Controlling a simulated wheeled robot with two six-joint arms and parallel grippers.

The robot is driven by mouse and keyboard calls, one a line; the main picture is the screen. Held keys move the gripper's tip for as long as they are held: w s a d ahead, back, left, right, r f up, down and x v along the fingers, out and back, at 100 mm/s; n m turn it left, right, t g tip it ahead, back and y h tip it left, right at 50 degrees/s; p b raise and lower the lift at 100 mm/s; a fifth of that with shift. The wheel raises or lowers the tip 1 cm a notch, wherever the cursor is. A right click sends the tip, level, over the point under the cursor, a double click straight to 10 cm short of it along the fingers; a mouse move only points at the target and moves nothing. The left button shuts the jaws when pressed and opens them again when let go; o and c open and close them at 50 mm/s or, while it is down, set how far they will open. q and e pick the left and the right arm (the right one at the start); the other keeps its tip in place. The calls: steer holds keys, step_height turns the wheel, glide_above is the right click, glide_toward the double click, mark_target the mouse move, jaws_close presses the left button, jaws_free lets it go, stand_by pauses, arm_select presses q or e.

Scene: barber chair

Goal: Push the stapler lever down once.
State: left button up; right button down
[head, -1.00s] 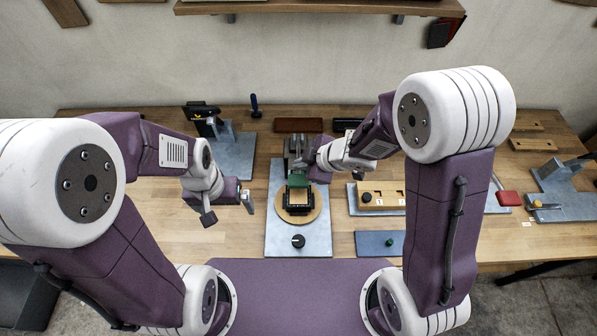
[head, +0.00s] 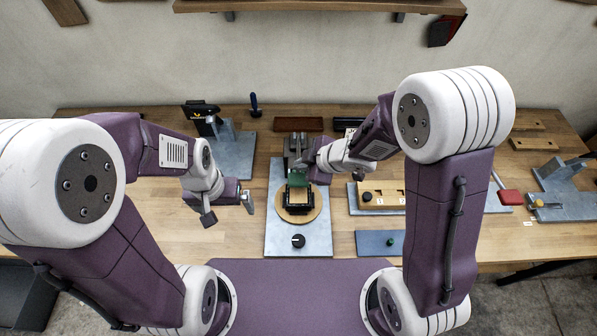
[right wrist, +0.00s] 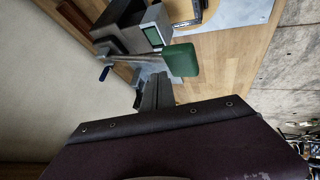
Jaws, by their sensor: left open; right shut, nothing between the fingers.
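The stapler appears to be the grey and black device (head: 296,148) on a metal plate in the middle of the bench, with a green pad (head: 300,178) on its lever. In the right wrist view the lever is a metal bar ending in the green pad (right wrist: 182,60). My right gripper (right wrist: 157,88) is shut and empty, with its fingers close to the pad; I cannot tell if they touch it. In the head view its fingertips are hard to make out beside the pad. My left gripper (head: 249,202) is open and empty, over the bench left of the plate.
A round wooden disc (head: 296,218) and a black knob (head: 298,241) are on the metal plate (head: 320,246). A black device (head: 202,110) stands at back left.

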mark_target(300, 173)
steer(key=shift+s+f+b, duration=0.15)
steer(key=shift+f+b, duration=0.6)
steer(key=shift+f, duration=0.05)
steer(key=shift+s+f+b, duration=0.1)
steer(key=shift+f+b, duration=0.6)
steer(key=shift+f, duration=0.05)
stand_by(1.4)
stand_by(0.5)
steer(key=shift+w+r+p, duration=0.15)
steer(key=shift+r+p, duration=0.85)
steer(key=shift+p, duration=0.15)
steer(key=shift+w+r+p, duration=0.1)
steer(key=shift+r+p, duration=0.9)
steer(key=shift+p, duration=0.1)
steer(key=shift+w+r, duration=0.1)
steer(key=r+p, duration=0.1)
steer(key=p, duration=0.1)
steer(key=r+p, duration=0.1)
steer(key=r, duration=0.1)
steer(key=r+p, duration=0.1)
steer(key=p, duration=0.1)
steer(key=shift+w+r+p, duration=0.3)
steer(key=shift+w+r, duration=0.05)
